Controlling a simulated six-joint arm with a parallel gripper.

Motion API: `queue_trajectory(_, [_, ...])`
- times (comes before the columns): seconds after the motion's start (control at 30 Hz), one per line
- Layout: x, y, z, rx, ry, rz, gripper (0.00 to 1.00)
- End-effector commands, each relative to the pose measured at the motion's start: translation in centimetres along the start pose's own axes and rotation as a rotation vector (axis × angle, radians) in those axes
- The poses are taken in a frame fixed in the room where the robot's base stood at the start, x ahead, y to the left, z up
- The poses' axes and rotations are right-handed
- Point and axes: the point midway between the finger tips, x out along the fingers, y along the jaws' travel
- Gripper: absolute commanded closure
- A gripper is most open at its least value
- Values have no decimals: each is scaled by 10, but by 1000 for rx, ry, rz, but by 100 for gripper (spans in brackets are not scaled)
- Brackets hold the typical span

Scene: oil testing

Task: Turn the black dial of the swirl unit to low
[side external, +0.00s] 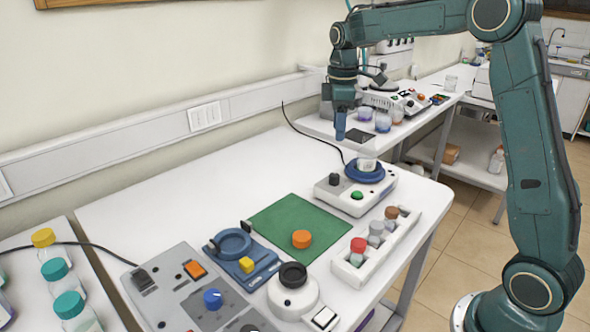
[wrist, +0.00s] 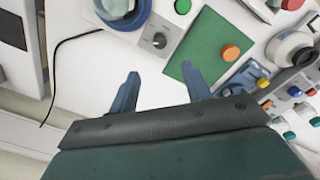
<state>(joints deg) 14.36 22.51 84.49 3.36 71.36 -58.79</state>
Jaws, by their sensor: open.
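The swirl unit (side external: 350,198) is a white box with a blue round platform (side external: 364,172) that bears a small clear container (side external: 367,164). Its black dial (side external: 334,179) is at the front left corner, near a green button (side external: 357,194). In the wrist view the dial (wrist: 159,40) lies beyond my fingertips and between their lines, with a light mark on it. The dial's setting is too small to read. My gripper (side external: 341,128) hangs above and behind the unit, apart from it. The wrist view shows its two blue fingers (wrist: 163,80) spread with nothing between them.
A green mat (side external: 290,222) with an orange knob-like piece (side external: 302,239) lies beside the unit. A white rack (side external: 375,245) of capped vials stands at the right. A black cable (side external: 305,136) runs behind. A grey panel (side external: 190,295) is at the front. The white table behind the mat is clear.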

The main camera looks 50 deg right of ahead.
Motion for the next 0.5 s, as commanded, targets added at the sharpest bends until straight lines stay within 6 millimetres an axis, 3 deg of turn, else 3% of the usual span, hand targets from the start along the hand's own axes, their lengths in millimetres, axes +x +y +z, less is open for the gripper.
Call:
queue_trajectory(0.27, [3, 0, 0, 0, -1, -1, 52])
queue_trajectory(0.5, [21, 0, 0, 0, -2, -3, 52])
